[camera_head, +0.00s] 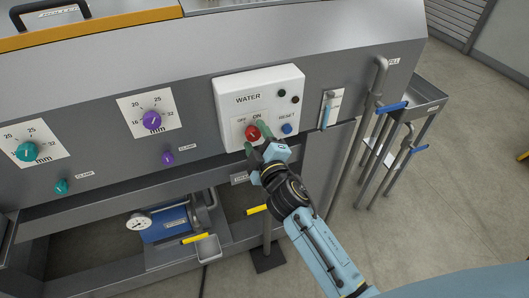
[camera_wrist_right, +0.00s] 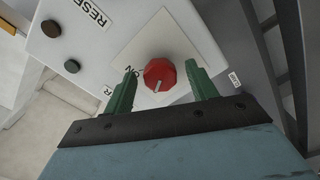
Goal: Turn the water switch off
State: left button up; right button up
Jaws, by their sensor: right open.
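The water switch is a red faceted knob (camera_head: 253,132) on a white box (camera_head: 232,90) labelled WATER, with OFF and ON printed above the knob. My right gripper (camera_head: 255,137) is at the knob. In the right wrist view its green fingers (camera_wrist_right: 160,81) are spread, one on each side of the knob; I cannot tell whether they touch it. My left gripper is not in view.
A blue RESET button (camera_head: 287,128) is close to the right of the gripper. Purple dial (camera_head: 152,120) and teal dial (camera_head: 27,151) are on the grey panel to the left. A lever with a blue handle (camera_head: 393,107) and a grey stand are to the right.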

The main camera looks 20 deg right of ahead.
jog(key=s+b, duration=0.1)
jog(key=s, duration=1.2)
jog(key=shift+d, duration=0.2)
jog(key=shift+w, duration=0.1)
jog(key=s+f+m+g+b, duration=0.1)
jog(key=s+f+g, duration=0.2)
jog(key=f, duration=0.9)
jog(key=s+f+m+g+b, duration=0.1)
jog(key=s+f+m+g, duration=0.15)
jog(key=f, duration=0.95)
jog(key=s+f+m+g+b, duration=0.1)
jog(key=s+f+g, duration=0.25)
jog(key=f, duration=0.85)
jog(key=s+d+f+m+g+b, duration=0.1)
jog(key=s+d+f+g, duration=0.3)
jog(key=s+f, duration=0.6)
jog(key=s+d+f+m+g+b, duration=0.1)
jog(key=s+d+f+m+g, duration=0.3)
jog(key=s+f, duration=0.5)
jog(key=s+d, duration=0.1)
jog(key=s, duration=0.8)
jog(key=shift+f+m+h+b, duration=0.3)
jog(key=shift+f+m+b, duration=0.05)
